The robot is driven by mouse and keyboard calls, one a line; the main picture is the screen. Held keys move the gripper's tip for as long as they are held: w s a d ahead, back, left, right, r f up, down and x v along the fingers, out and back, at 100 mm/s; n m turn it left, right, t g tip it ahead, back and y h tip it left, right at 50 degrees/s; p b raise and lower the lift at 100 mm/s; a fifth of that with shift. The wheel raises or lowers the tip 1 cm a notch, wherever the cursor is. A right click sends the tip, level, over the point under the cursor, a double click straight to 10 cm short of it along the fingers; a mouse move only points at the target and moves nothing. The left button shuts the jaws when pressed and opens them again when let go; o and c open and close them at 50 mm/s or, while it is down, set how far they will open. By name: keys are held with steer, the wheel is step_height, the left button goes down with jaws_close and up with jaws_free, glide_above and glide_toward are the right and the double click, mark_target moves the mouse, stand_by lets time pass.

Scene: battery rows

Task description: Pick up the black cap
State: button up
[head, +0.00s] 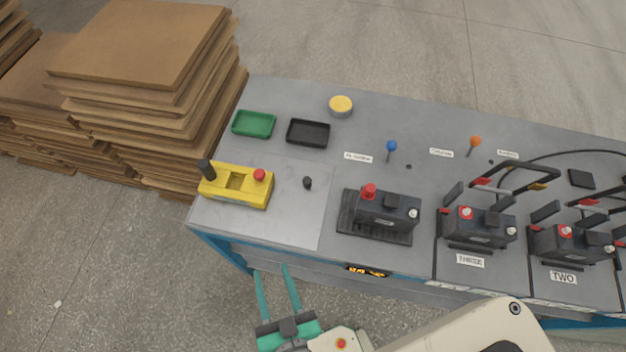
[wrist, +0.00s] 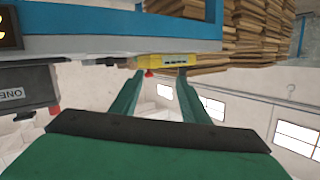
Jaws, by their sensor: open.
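A small black cap (head: 307,183) stands on the grey bench top, to the right of a yellow box (head: 238,187). My gripper (head: 271,268) is open and empty, in front of the bench's near edge and apart from the cap. In the wrist view its two green fingers (wrist: 160,73) are spread, with the yellow box (wrist: 160,60) beyond their tips. I cannot make out the cap in the wrist view.
A battery (head: 387,207) on a black base stands right of the cap, with batteries in clamps farther right. A green tray (head: 254,124), a black tray (head: 308,133) and a yellow-topped tin (head: 341,105) lie behind. Stacked boards (head: 140,45) stand left. Bench around the cap is clear.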

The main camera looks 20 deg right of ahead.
steer(key=w+a+r+m+t+y, duration=0.1)
steer(key=w+a+r+y, duration=0.2)
steer(key=w, duration=0.7)
steer(key=w+a+r+m, duration=0.2)
steer(key=w+a, duration=0.3)
steer(key=w, duration=0.4)
steer(key=w+a+r+n+g+y, duration=0.2)
steer(key=w+a+r+n+y, duration=0.25)
steer(key=w+r, duration=0.25)
steer(key=w+a+r+n+g+y, duration=0.25)
steer(key=w+r+n+y, duration=0.25)
steer(key=w+r, duration=0.3)
steer(key=n+g+h, duration=0.4)
steer(key=g+h, duration=0.8)
glide_above(307, 180)
step_height(307, 180, down, 14)
steer(key=shift+s+a, duration=0.1)
steer(key=shift+s, duration=0.05)
steer(key=shift+f, duration=3.15)
jaws_close()
